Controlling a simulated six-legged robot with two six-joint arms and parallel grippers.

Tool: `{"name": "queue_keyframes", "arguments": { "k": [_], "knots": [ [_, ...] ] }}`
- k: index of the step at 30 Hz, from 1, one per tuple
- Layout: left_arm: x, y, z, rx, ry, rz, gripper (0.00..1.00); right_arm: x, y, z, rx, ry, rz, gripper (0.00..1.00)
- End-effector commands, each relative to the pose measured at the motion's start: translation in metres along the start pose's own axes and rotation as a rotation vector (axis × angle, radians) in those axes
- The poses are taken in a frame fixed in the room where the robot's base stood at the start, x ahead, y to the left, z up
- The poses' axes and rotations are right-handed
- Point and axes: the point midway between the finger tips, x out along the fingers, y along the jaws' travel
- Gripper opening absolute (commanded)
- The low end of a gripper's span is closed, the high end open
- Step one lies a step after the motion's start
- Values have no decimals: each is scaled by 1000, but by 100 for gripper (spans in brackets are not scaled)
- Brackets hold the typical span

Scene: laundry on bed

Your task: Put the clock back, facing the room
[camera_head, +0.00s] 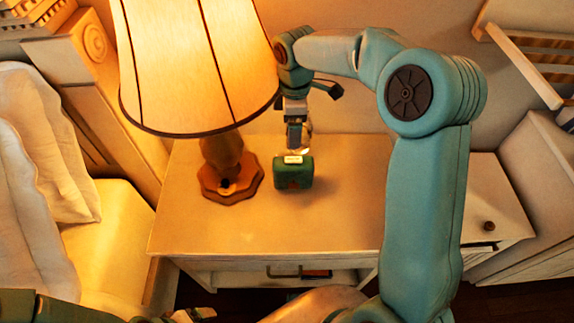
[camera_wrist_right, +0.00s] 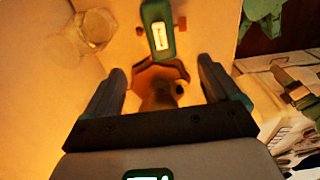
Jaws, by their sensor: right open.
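The clock, a small dark green box (camera_head: 294,173) with a pale label on top, sits upright on the nightstand (camera_head: 340,225), right of the lamp base. I cannot make out a dial. In the right wrist view the clock (camera_wrist_right: 157,28) shows at the top, beyond my fingertips. My right gripper (camera_head: 297,142) points down just behind and above the clock. Its fingers (camera_wrist_right: 165,82) are apart with nothing held between them. My left gripper (camera_head: 192,315) is only partly in view at the bottom edge, and its jaws are unclear.
A lit lamp (camera_head: 200,65) stands on the nightstand's left; its wooden base (camera_head: 229,180) is close to the clock. A round glass-like thing (camera_wrist_right: 92,28) shows in the right wrist view. The bed (camera_head: 105,235) is at left. The nightstand top is clear in front of the clock.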

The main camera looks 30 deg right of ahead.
Motion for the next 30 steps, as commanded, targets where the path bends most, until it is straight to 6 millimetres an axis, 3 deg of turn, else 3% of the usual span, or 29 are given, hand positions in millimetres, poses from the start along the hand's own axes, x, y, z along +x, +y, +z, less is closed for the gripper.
{"name": "queue_keyframes", "arguments": {
  "k": [5, 15, 23, 30],
  "knots": [
    [0, 0, 0, 0, 0, 0, 89, 16, -5, 3, 0, -2, -3, 89],
    [-2, 1, 0, 0, 0, 0, 89, 92, -10, 5, -1, -1, -4, 89],
    [-4, 2, 0, 0, 0, 0, 89, 116, -8, 4, -1, -1, -2, 89],
    [-12, 4, 0, 0, 0, 0, 89, 153, -6, 3, -1, -1, -4, 89]
  ]
}}
